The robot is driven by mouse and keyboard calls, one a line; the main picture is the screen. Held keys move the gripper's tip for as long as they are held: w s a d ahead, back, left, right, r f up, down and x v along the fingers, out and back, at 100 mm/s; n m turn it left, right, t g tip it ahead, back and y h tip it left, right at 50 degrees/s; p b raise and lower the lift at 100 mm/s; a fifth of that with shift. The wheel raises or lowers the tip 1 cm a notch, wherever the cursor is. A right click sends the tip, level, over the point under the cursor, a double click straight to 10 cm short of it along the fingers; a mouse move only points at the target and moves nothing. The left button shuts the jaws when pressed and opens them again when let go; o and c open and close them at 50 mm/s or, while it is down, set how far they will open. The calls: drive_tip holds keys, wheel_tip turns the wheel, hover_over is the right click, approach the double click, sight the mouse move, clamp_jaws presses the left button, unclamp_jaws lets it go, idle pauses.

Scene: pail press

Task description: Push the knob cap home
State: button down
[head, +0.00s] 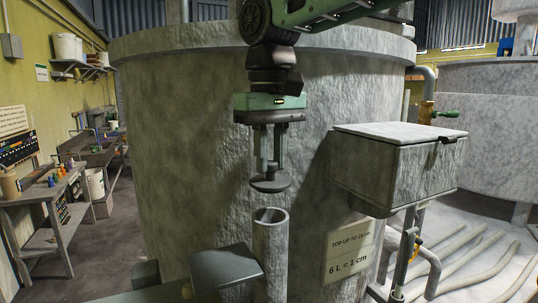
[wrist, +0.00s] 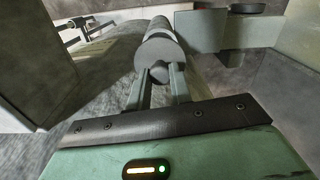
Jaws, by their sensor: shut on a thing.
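The knob cap (head: 271,186) is a dark grey disc with a small knob on top. My gripper (head: 268,166) points down and is shut on that knob. The disc hangs roughly level above the open top of an upright grey pipe (head: 270,250), with a visible gap between them. In the wrist view the cap (wrist: 158,51) sits just beyond the fingertips of my gripper (wrist: 160,82). It hides the pipe's mouth there, so I cannot tell how exactly the two line up.
A large grey tank (head: 190,150) stands close behind the pipe. A grey box (head: 390,170) juts out to the right, above a label plate (head: 350,257). A flat grey plate (head: 226,267) lies left of the pipe. A workbench (head: 45,205) stands far left.

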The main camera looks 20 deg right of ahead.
sight(270, 180)
drive_tip(key=shift+f+b, duration=1.6)
drive_tip(key=shift+f, duration=0.65)
drive_tip(key=shift+f, duration=0.2)
drive_tip(key=shift+f+b, duration=0.35)
drive_tip(key=shift+f, duration=0.35)
drive_tip(key=c, duration=1.2)
unclamp_jaws()
drive_tip(key=shift+o, duration=0.2)
drive_tip(key=shift+r+b, duration=1.1)
drive_tip(key=shift+r, duration=2.65)
